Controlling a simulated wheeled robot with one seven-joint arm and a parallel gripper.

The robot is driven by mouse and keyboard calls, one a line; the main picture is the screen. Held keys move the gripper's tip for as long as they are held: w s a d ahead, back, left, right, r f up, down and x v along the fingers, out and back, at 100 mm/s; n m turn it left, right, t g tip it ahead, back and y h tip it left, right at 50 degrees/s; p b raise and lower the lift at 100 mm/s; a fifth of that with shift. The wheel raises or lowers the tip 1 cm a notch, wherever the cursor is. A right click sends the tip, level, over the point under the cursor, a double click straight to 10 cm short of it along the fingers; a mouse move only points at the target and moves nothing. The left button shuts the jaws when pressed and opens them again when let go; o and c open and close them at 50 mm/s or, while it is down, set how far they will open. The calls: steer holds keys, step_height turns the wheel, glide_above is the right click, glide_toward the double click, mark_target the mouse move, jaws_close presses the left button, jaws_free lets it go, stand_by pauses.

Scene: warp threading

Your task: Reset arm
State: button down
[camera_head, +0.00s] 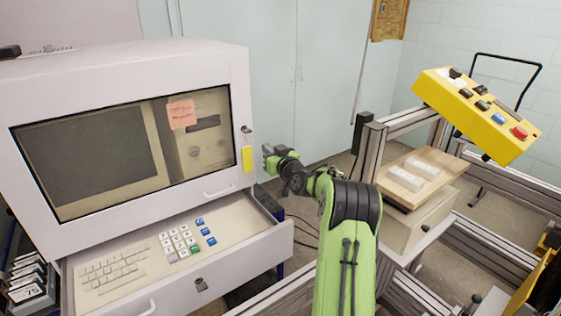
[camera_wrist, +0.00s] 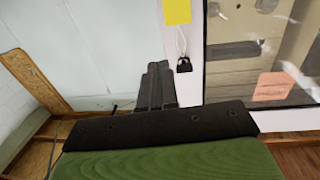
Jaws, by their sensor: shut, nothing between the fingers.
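My green arm reaches up from the bottom of the head view. My gripper (camera_head: 268,152) is at its far end, pointing left towards the right edge of the grey computer cabinet (camera_head: 130,75). In the wrist view my gripper's dark fingers (camera_wrist: 157,82) lie together with nothing between them. They point at the pale wall area beside the cabinet's edge. A yellow tag (camera_head: 247,159) hangs on the cabinet close to the gripper. The tag also shows at the top of the wrist view (camera_wrist: 177,11), above a small black lock (camera_wrist: 184,65).
An open drawer (camera_head: 240,252) with a keyboard (camera_head: 112,270) and keypad juts out below the gripper. A wooden board (camera_head: 440,172) with two white blocks stands right of the arm. A yellow control box (camera_head: 474,110) and metal rails fill the right side.

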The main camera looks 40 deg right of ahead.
steer(key=v, duration=0.5)
steer(key=shift+s+d+b, duration=0.3)
steer(key=shift+s+b, duration=0.05)
steer(key=shift+s, duration=0.1)
steer(key=shift+a, duration=0.1)
steer(key=s+a+r+n+g+y+p, duration=0.1)
steer(key=s+a+r+g, duration=0.1)
steer(key=a, duration=0.7)
steer(key=s+a+r+n+g+y+p, duration=0.1)
steer(key=s+a+r+n+g+y, duration=0.1)
steer(key=a, duration=0.7)
steer(key=s+a+r+n+g+y+p, duration=0.1)
steer(key=s+a+r+g, duration=0.15)
steer(key=a, duration=0.65)
steer(key=s+a+f+g, duration=0.1)
steer(key=s+a, duration=0.1)
steer(key=s, duration=0.7)
steer(key=s+a+f+m+g+p, duration=0.1)
steer(key=s+a+f+g, duration=0.1)
steer(key=s, duration=0.7)
steer(key=s+a+f+g, duration=0.1)
steer(key=s+a, duration=0.3)
steer(key=s, duration=0.5)
steer(key=shift+s+f+m+g+p, duration=0.3)
steer(key=shift+g+p, duration=0.1)
steer(key=shift+g, duration=0.25)
steer(key=shift+w, duration=0.1)
